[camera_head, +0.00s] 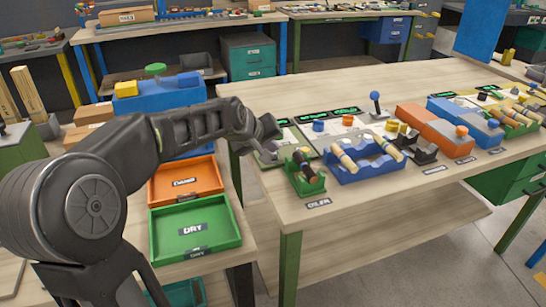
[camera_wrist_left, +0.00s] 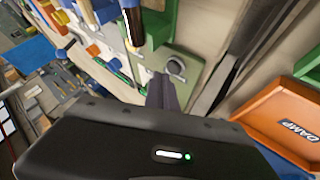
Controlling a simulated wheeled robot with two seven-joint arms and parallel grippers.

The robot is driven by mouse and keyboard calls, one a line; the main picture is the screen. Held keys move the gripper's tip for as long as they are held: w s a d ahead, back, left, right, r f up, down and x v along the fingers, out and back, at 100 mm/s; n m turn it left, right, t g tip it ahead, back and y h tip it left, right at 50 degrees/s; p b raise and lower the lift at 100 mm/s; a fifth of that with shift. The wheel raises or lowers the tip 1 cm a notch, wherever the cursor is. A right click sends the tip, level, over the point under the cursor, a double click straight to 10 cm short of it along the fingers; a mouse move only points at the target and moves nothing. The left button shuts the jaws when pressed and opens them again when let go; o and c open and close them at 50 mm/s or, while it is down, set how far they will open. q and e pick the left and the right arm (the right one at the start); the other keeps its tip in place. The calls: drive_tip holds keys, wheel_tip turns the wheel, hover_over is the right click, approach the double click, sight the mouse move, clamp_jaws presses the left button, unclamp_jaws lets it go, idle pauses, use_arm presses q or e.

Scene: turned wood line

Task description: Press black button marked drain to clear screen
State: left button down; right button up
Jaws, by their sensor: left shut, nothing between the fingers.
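In the left wrist view a round dark button (camera_wrist_left: 175,68) sits on a grey-green panel (camera_wrist_left: 180,88). Its marking cannot be read. My left gripper (camera_wrist_left: 164,90) is shut and empty, with its fingertips close to the button; I cannot tell whether they touch it. In the head view my left gripper (camera_head: 268,148) is over the left end of the workbench, and it hides the button there. A small dark screen with green writing (camera_head: 285,122) is just behind it. My right gripper is not in view.
A green block rack (camera_head: 305,178) and a blue rack with wooden-handled tools (camera_head: 365,170) stand right of the gripper. Orange (camera_head: 185,182) and green (camera_head: 195,228) trays lie on the lower left. The bench's front edge (camera_head: 400,190) is mostly clear.

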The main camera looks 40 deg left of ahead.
use_arm(q)
drive_tip(key=shift+f, duration=0.3)
drive_tip(key=shift+f+b, duration=0.4)
drive_tip(key=shift+b, duration=0.05)
idle(0.5)
drive_tip(key=shift+r, duration=0.1)
drive_tip(key=shift+r+p, duration=0.65)
drive_tip(key=shift+r, duration=0.1)
wheel_tip(320, 180, up, 5)
drive_tip(key=p, duration=0.4)
idle(0.3)
idle(0.8)
